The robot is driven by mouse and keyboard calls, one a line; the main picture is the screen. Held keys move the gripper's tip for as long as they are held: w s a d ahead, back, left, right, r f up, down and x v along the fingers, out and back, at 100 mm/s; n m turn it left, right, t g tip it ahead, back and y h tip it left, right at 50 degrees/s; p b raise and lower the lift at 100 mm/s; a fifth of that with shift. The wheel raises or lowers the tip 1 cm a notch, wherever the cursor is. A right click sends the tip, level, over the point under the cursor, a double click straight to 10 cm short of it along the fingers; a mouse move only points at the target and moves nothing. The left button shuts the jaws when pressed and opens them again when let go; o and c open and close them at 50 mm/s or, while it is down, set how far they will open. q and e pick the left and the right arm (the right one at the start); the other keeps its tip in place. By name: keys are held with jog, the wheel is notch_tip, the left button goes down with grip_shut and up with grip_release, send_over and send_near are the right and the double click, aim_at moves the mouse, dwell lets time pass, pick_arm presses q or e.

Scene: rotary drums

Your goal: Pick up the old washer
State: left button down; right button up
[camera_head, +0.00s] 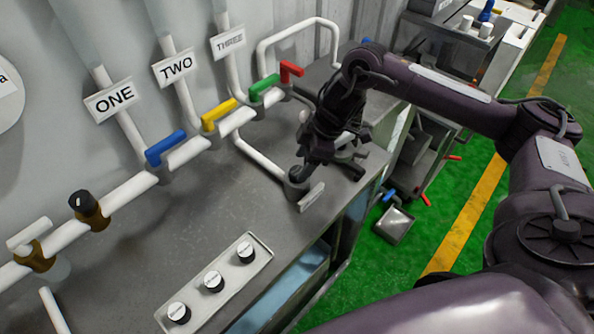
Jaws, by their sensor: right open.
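My right gripper (326,162) is over the right end of the grey counter (215,180). Its dark jaws are open, close beside and above the grey fitting (296,187) at the end of a white pipe. I cannot tell whether a finger touches the fitting. I cannot make out the old washer; it may be hidden by the gripper or too small to see. My left gripper is not in view.
Pipes with blue (166,148), yellow (218,115), green (264,87) and red (291,70) handles run along the wall. A panel with three knobs (214,281) lies on the counter front. Green floor (395,255) is beyond its right edge.

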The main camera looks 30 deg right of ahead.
aim_at(295, 170)
jog(key=shift+x, duration=1.25)
jog(key=c, duration=1.1)
jog(key=shift+o, duration=0.2)
jog(key=shift+r, duration=0.1)
